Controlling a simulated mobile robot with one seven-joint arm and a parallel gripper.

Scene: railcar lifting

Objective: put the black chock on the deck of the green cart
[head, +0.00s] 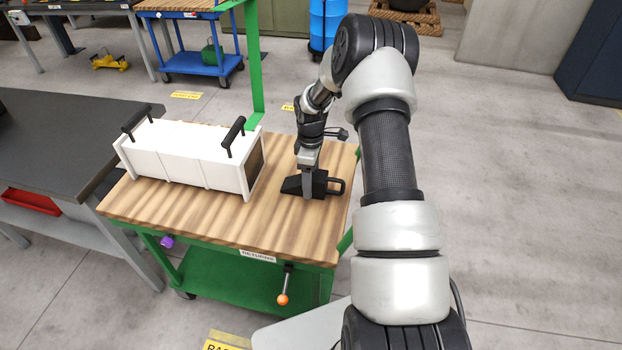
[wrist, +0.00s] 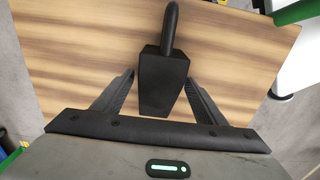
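The black chock (head: 292,185) lies on the wooden deck (head: 225,222) of the green cart, right of the white box, with its loop handle pointing right. In the wrist view the chock (wrist: 163,82) is between the two fingers, its handle pointing to the top of the picture. My gripper (head: 309,188) points down at the chock, with one finger in front of it. In the wrist view my gripper (wrist: 160,78) is open, with a finger on each side and gaps beside the chock. Whether the fingertips touch it I cannot tell.
A white box (head: 185,160) with two black handles fills the deck's left part. A green post (head: 253,70) rises at the back edge. A grey workbench (head: 50,140) stands close on the left.

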